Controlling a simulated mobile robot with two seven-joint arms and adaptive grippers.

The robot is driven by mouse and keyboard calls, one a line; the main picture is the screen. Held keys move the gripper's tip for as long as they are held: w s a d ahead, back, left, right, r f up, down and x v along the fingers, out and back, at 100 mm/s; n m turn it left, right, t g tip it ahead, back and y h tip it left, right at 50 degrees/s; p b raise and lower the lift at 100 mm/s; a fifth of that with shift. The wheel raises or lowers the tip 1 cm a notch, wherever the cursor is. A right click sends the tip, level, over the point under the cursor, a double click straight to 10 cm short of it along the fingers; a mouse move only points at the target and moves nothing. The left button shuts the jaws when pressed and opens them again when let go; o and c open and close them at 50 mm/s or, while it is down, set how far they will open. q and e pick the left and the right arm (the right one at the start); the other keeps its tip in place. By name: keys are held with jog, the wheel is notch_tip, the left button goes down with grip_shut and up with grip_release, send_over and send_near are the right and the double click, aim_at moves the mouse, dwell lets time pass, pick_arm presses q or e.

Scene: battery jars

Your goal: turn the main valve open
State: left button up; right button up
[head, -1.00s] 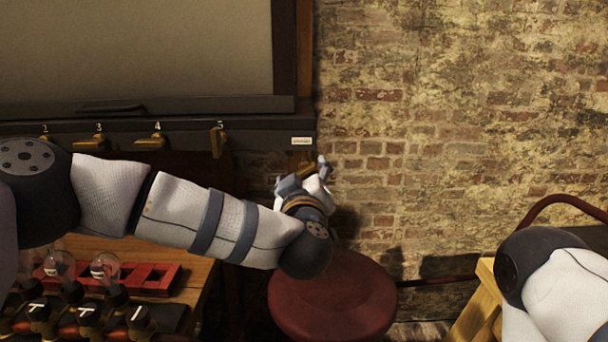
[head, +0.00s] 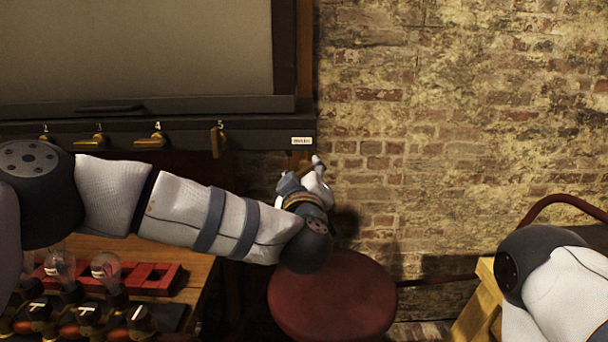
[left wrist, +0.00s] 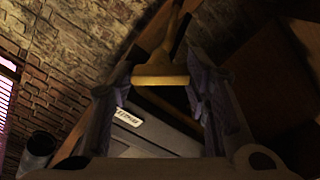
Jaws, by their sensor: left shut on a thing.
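The main valve's brass handle (left wrist: 160,76) shows in the left wrist view as a flat crossbar on a stem, spanning the space between my left fingers. My left gripper (left wrist: 160,92) is shut on this handle, one finger at each end of the bar. In the head view my left gripper (head: 307,172) is at the panel's lower right corner, just below a small white label (head: 301,140). My wrist and fingers hide most of the handle there. My right gripper is out of view; only part of my right arm shows at the right edge.
Numbered brass levers (head: 152,139) line the panel's lower edge (head: 262,133). A round red stool (head: 335,305) stands below my left wrist. Glass bulbs (head: 104,268) and a red rack (head: 158,279) are on the wooden table at lower left. A brick wall (head: 440,130) fills the right.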

pick_arm(q)
jog(key=shift+n, duration=4.9)
jog(key=o, duration=1.2)
jog(key=shift+c, duration=0.2)
jog(key=shift+r, duration=0.1)
jog(key=s, duration=0.8)
